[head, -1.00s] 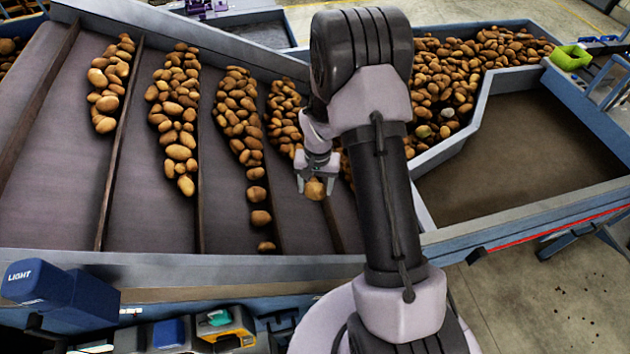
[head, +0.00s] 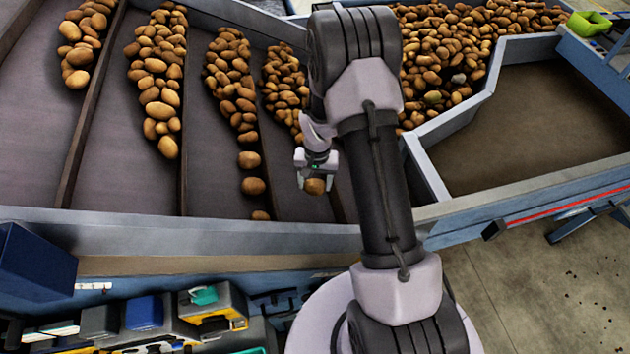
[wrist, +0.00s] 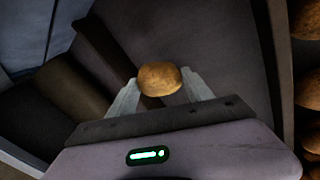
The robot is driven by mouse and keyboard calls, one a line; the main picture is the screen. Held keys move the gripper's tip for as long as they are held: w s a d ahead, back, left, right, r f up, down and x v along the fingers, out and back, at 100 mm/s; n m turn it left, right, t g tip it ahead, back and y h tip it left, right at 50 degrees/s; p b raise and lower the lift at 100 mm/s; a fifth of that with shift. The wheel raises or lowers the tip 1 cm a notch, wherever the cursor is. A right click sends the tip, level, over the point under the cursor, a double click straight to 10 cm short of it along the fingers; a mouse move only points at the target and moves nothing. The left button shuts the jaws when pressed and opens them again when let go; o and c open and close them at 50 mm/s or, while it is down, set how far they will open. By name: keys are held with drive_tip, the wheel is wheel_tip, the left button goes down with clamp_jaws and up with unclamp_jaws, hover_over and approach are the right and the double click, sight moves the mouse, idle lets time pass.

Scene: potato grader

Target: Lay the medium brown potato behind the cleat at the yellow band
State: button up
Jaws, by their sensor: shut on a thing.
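My gripper (head: 315,182) is shut on a brown potato (head: 314,186). The wrist view shows this potato (wrist: 159,78) between the two pale fingers, with the dark belt beyond it. In the head view it hangs over the belt lane at the right, beside the arm. Dark cleats cross the belt; one cleat (head: 183,160) runs between two rows of potatoes. A cleat also shows behind the gripper in the wrist view (wrist: 105,45). I cannot make out a yellow band in either view. My arm hides part of the right end of the belt.
Several rows of potatoes lie along the cleats, with bare belt (head: 120,190) at their near ends. The grey front rail (head: 200,235) borders the belt. A heaped bin (head: 470,50) lies to the right. Tool cases (head: 210,310) lie below the rail.

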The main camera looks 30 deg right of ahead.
drive_tip(key=shift+f, duration=0.5)
drive_tip(key=o, duration=1.5)
